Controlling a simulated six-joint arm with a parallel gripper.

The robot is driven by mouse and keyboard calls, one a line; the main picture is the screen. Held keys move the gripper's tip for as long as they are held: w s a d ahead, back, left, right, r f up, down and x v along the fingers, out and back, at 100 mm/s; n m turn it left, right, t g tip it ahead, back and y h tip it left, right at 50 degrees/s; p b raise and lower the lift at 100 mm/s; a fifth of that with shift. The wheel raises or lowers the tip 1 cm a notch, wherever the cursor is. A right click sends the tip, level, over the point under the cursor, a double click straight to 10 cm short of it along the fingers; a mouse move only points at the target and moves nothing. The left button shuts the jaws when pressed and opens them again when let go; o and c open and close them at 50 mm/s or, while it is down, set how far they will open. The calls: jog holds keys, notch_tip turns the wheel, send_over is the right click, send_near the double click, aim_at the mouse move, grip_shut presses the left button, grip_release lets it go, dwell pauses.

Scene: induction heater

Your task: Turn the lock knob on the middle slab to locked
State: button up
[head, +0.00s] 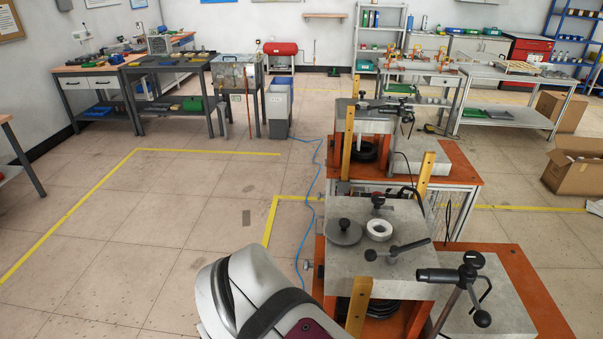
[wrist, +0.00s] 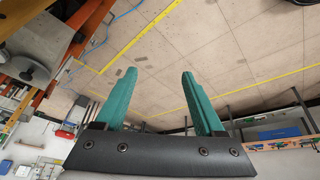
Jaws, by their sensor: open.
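In the head view, the near heater has a grey slab (head: 400,215) on top. A farther heater has another grey slab (head: 372,122). I cannot tell which fitting is the lock knob or its setting. My gripper (wrist: 158,78) has teal fingers spread apart, empty, over bare floor in the wrist view. It is outside the head view, away from the slabs.
Yellow upright bars (head: 357,305) stand at the near slab's sides. A black clamp handle (head: 450,274) on a post stands at the right. A blue cable (head: 307,225) runs along the floor to the left. The tiled floor at the left is clear.

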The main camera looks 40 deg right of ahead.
jog(key=w+d+n+g+h, duration=0.2)
jog(key=d+n+h, duration=0.25)
jog(key=d, duration=0.35)
jog(key=w+d+n+g+h, duration=0.25)
jog(key=d+n, duration=0.25)
jog(key=d, duration=0.3)
jog(key=n+h, duration=0.6)
jog(key=n, duration=0.3)
send_near(376, 199)
jog(key=x, duration=0.8)
jog(key=shift+d+f, duration=0.1)
jog(key=shift+d, duration=0.15)
jog(key=shift+c, duration=0.2)
grip_shut()
